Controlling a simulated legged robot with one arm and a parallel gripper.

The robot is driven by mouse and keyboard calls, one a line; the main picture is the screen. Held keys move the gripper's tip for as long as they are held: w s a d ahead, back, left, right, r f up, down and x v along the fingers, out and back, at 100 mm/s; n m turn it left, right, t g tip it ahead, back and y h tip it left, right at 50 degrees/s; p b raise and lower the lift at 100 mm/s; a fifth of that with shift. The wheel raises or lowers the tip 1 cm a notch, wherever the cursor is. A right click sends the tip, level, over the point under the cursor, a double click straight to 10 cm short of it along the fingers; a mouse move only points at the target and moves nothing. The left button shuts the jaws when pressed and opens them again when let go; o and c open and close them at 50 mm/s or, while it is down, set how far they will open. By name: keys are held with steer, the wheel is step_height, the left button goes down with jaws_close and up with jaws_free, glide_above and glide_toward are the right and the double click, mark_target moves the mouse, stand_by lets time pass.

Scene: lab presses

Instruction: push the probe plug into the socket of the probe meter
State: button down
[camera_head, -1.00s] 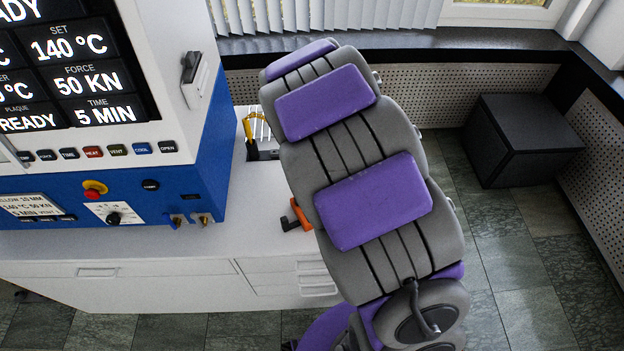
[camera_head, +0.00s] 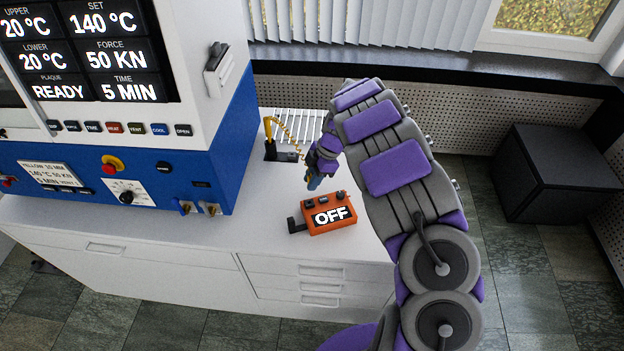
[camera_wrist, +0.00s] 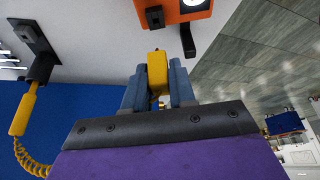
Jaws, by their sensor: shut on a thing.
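The orange probe meter (camera_head: 347,222) lies on the white bench and its display reads OFF. Part of it also shows at the top of the wrist view (camera_wrist: 196,12). Small dark fittings sit on its upper face; which one is the socket I cannot tell for sure. My gripper (camera_head: 314,183) is above the bench, just behind the meter. In the wrist view its blue fingers (camera_wrist: 158,78) are shut on the yellow probe plug (camera_wrist: 157,66). The plug is apart from the meter. Its tip is not clearly visible.
A yellow probe (camera_head: 268,130) stands in a black holder (camera_head: 271,152) behind, with a coiled yellow cable (camera_head: 290,130) running towards my gripper. The blue and white press (camera_head: 130,165) stands at left. The bench is clear between press and meter.

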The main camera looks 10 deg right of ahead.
steer(key=shift+a+f+b, duration=0.3)
steer(key=shift+a+b, duration=0.1)
steer(key=shift+b, duration=0.35)
steer(key=shift+d+f+b, duration=0.15)
steer(key=shift+f+b, duration=0.3)
steer(key=shift+f, duration=0.3)
steer(key=shift+b+x, duration=0.85)
steer(key=shift+x, duration=0.7)
steer(key=shift+d+f, duration=0.2)
steer(key=shift+f, duration=0.15)
steer(key=shift+d, duration=0.25)
steer(key=shift+a, duration=0.2)
steer(key=shift+d+b, duration=0.1)
steer(key=shift+b, duration=1.4)
